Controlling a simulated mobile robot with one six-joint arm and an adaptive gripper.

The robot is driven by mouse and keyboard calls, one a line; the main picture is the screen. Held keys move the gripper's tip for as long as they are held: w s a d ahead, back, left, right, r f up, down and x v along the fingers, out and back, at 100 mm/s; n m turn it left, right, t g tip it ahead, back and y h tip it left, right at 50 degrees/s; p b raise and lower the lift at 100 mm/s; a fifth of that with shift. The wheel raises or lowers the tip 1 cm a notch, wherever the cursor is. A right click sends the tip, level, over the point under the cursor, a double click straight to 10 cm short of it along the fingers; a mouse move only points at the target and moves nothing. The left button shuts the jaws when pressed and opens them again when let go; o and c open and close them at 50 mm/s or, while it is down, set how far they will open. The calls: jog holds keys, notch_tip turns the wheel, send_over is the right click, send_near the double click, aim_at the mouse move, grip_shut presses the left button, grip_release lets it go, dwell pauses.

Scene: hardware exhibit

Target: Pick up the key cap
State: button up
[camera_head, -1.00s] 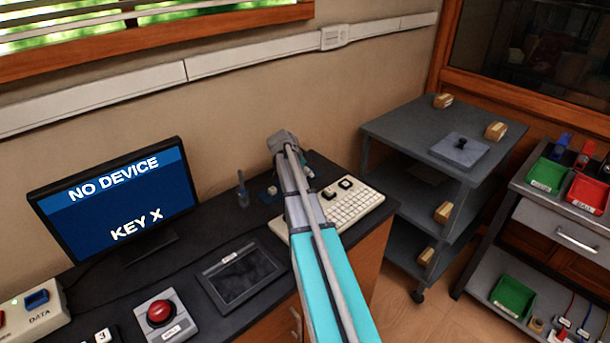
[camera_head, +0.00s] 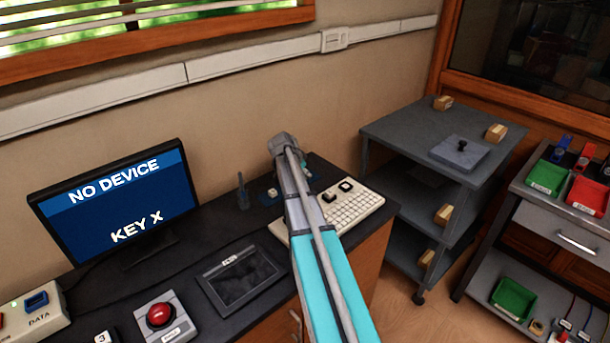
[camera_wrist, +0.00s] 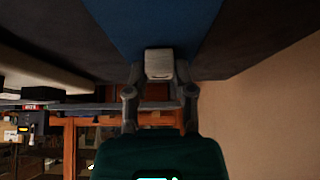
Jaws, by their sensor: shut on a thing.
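The key cap (camera_wrist: 159,63), a small pale grey block with a dark curved mark on its near face, sits between my fingertips in the wrist view. My gripper (camera_wrist: 160,78) is shut on it, with one finger at each side. A blue surface (camera_wrist: 155,22) lies just beyond the cap. I cannot tell whether the cap still touches it. In the head view my arm hides most of my gripper, above the desk beside the keyboard (camera_head: 352,208).
A monitor (camera_head: 115,210) reads "NO DEVICE" and "KEY X". A tablet (camera_head: 240,281) and a red button box (camera_head: 163,318) lie on the desk. A grey cart (camera_head: 410,130) stands to the right.

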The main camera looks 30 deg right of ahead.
jog(key=shift+r, duration=0.15)
notch_tip(320, 180, up, 3)
jog(key=p, duration=0.3)
jog(key=s+a+r+p, duration=0.5)
jog(key=s+r+p, duration=0.4)
jog(key=s, duration=0.4)
jog(key=shift+r+p, duration=0.35)
jog(key=shift+p, duration=0.15)
